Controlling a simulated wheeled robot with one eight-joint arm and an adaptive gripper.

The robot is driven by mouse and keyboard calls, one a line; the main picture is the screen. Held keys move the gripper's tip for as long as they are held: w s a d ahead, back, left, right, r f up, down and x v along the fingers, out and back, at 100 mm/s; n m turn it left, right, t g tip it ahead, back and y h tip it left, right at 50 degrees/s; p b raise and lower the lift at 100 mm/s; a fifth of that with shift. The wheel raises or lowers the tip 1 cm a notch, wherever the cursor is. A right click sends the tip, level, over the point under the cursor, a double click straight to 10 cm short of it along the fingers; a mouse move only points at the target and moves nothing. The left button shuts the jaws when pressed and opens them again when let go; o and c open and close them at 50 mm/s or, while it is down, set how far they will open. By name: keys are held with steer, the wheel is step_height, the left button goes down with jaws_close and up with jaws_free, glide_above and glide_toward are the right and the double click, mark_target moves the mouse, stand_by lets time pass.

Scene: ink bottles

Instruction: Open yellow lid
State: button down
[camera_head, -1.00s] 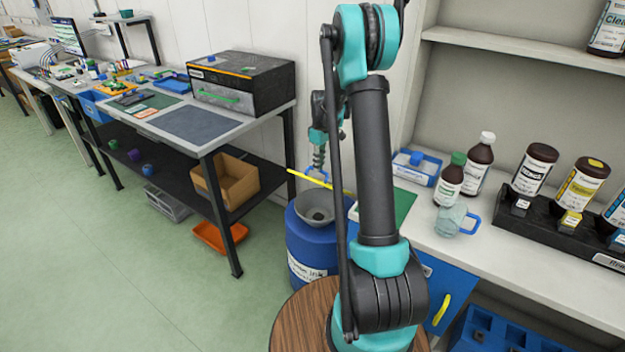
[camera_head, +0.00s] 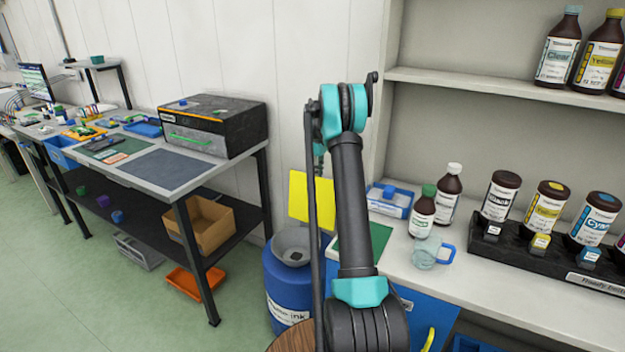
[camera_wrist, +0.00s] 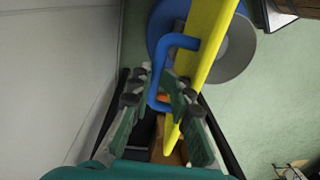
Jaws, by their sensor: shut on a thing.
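The yellow lid (camera_head: 298,196) stands raised, its flat face showing, above and behind the blue barrel (camera_head: 283,292) in the head view; my arm covers part of it. In the wrist view the lid (camera_wrist: 207,50) is seen nearly edge-on, with a blue handle (camera_wrist: 168,55) on its side. My gripper (camera_wrist: 162,84) is shut on this handle, whose lower end lies between the fingers. In the head view my gripper is hidden behind my arm. The barrel's grey funnel top (camera_head: 292,246) is uncovered.
The counter on the right holds a green mat (camera_head: 362,246), a blue tray (camera_head: 389,201), a clear jug (camera_head: 430,253), brown bottles (camera_head: 446,194) and a black bottle rack (camera_head: 540,256). A workbench (camera_head: 160,165) stands at the left. Green floor is open at lower left.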

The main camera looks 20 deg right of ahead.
steer(key=shift+w+d+f, duration=0.3)
steer(key=shift+d+f, duration=0.15)
steer(key=shift+d, duration=0.05)
steer(key=shift+w+d+f, duration=0.3)
steer(key=shift+d+f, duration=0.1)
steer(key=shift+d, duration=0.1)
steer(key=shift+w+d, duration=0.1)
steer(key=shift+w, duration=0.05)
steer(key=c, duration=0.6)
jaws_free()
steer(key=shift+w+d+f, duration=0.1)
steer(key=shift+w+f, duration=0.15)
steer(key=shift+f, duration=0.15)
steer(key=shift+o, duration=0.2)
steer(key=shift+r, duration=0.3)
steer(key=shift+c, duration=0.2)
step_height(320, 180, up, 3)
steer(key=shift+f, duration=0.2)
steer(key=c, duration=1)
steer(key=r, duration=0.9)
steer(key=shift+w+d, duration=0.1)
steer(key=shift+w, duration=0.15)
